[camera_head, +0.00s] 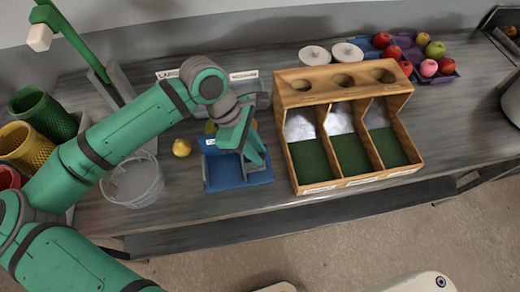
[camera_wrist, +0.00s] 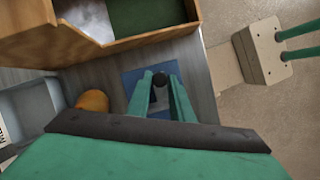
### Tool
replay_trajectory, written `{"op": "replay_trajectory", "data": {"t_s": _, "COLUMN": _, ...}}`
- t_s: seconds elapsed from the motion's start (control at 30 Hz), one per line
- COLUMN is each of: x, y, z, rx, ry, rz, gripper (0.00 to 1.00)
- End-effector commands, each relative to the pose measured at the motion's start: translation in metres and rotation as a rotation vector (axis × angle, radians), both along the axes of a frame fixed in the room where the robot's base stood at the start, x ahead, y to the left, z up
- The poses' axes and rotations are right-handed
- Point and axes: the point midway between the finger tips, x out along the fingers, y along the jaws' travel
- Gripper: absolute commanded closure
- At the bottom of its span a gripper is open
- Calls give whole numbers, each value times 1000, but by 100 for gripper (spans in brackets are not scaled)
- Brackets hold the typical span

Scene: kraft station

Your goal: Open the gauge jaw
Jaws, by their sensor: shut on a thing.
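The blue gauge base (camera_head: 222,180) sits near the table's front edge, left of the wooden box. It also shows as a blue plate (camera_wrist: 133,77) in the wrist view. My gripper (camera_head: 252,160) is over the base, pointing down. In the wrist view its two green fingers (camera_wrist: 160,88) are closed around a small black knob (camera_wrist: 159,79), which shows at their tips. My gripper hides much of the gauge in the head view, and I cannot tell how far the gauge jaw stands open. A rounded yellow-orange thing (camera_wrist: 95,101) lies beside the blue plate.
A wooden box (camera_head: 325,184) with three green-floored compartments stands close at right. A yellow fruit (camera_head: 181,147) and a clear tub (camera_head: 132,182) are at left. Colored fruit (camera_head: 434,49) sits in trays at the back right. Mesh bins (camera_head: 43,110) stand far left.

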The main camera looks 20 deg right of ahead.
Motion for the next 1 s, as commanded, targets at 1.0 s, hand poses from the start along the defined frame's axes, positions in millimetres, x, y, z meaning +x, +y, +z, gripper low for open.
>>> {"op": "replay_trajectory", "data": {"t_s": 1.0, "x": 7, "y": 11, "z": 30, "rx": 0, "ry": -3, "rz": 4, "gripper": 61}}
